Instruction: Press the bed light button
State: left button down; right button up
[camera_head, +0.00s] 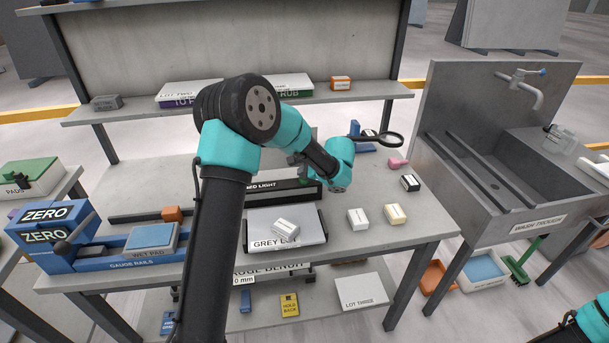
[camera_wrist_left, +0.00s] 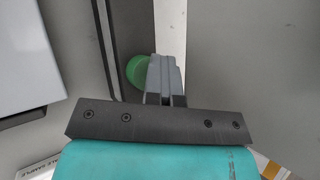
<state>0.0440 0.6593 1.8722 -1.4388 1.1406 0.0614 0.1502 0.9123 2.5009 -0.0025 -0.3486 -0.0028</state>
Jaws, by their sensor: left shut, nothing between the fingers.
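The bed light unit (camera_head: 262,187) is a long black box with a white label, standing at the back of the bench behind the grey tray. Its green button (camera_head: 304,182) shows only a little at the right end, beside my left arm. In the left wrist view the green button (camera_wrist_left: 135,72) is round and lies just left of my left gripper's fingers (camera_wrist_left: 164,76), which cover its right edge. The left gripper is shut and empty. I cannot tell whether its tips touch the button. My right gripper is out of view.
The grey tray (camera_head: 262,240) with a white box (camera_head: 285,230) stands in front of the unit. More small boxes (camera_head: 358,219) lie to its right. A magnifier (camera_head: 386,138) stands behind my left wrist. A shelf (camera_head: 225,103) spans the back, and a sink (camera_head: 490,180) is at right.

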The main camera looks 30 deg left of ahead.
pick_arm(q)
jog(key=shift+s+f, duration=0.15)
jog(key=shift+f, duration=0.7)
dwell(0.3)
jog(key=shift+r, duration=0.15)
dwell(0.4)
jog(key=shift+r, duration=3.3)
